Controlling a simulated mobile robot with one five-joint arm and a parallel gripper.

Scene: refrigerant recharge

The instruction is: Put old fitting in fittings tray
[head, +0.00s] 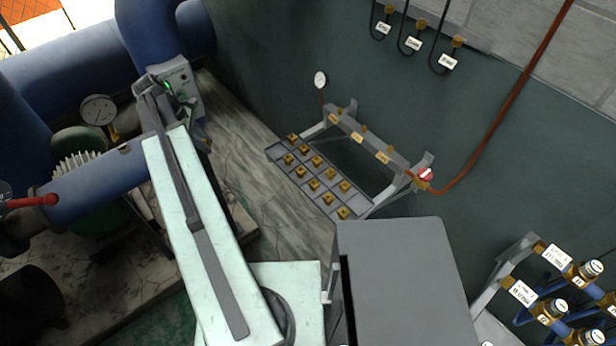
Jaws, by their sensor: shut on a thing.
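A grey tray (275,154) with rows of small brass fittings in square compartments sits at the centre, below a grey rack. It is the only fittings tray I can make out. My arm reaches up the left side, and my gripper (201,128) is at its far end, beside the blue pipework, left of the tray and apart from it. My gripper is shut on the old fitting, which is mostly hidden; only a small brownish spot shows near the jaws. The fingertips are too small and dark to see clearly.
A pressure gauge (98,110) and a red-handled valve (35,201) are on the blue pipes (95,185) at left. A grey box (400,275) stands in front of the tray. A red-brown hose (507,105) runs up the right. Labelled brass-ended cylinders (585,270) stand at lower right.

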